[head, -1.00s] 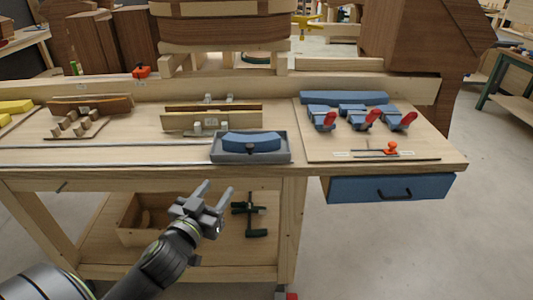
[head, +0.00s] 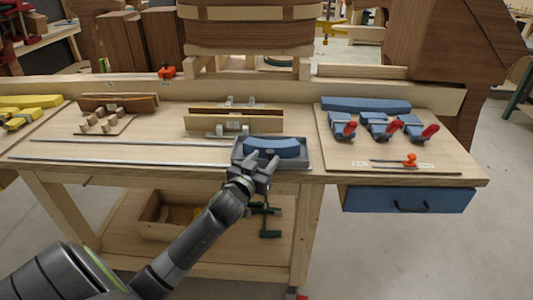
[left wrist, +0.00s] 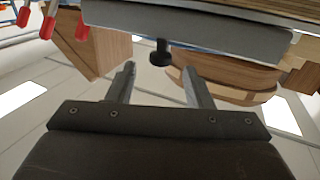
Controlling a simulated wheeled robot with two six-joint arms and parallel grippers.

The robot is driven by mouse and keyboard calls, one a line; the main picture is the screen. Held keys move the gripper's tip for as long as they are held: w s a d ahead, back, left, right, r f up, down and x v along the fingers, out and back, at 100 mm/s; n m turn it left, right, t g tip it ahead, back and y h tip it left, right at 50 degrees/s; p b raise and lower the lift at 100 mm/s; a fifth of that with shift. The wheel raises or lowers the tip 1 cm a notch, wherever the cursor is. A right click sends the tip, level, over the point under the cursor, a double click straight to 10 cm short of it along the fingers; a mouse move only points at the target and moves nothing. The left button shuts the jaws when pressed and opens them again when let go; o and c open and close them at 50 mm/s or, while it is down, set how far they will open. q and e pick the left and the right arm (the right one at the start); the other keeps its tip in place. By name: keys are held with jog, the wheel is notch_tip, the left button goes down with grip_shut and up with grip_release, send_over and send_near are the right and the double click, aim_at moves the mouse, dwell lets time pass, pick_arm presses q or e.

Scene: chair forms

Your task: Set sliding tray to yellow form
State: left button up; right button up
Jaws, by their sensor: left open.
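The sliding tray (head: 305,164) is a shallow grey box at the bench's front edge, at the right end of two metal rails. A curved blue piece (head: 272,147) lies in it. The yellow form (head: 32,101) is at the far left of the bench, partly cut off by the picture edge. My left gripper (head: 262,163) is open and empty at the tray's front. In the left wrist view the tray's grey wall (left wrist: 200,30) and a black knob (left wrist: 160,54) show beyond the open fingers (left wrist: 160,82). The knob appears between them, apart from both. My right gripper is out of view.
The metal rails (head: 120,160) run left along the bench front, clear of objects. A brown form (head: 118,103) and a pale wooden form (head: 235,122) stand behind them. Blue clamps with red handles (head: 382,127) stand right, above a blue drawer (head: 408,199).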

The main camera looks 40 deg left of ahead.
pick_arm(q)
jog(key=shift+w+a, duration=0.2)
jog(key=shift+w, duration=0.9)
jog(key=shift+c, duration=0.2)
grip_shut()
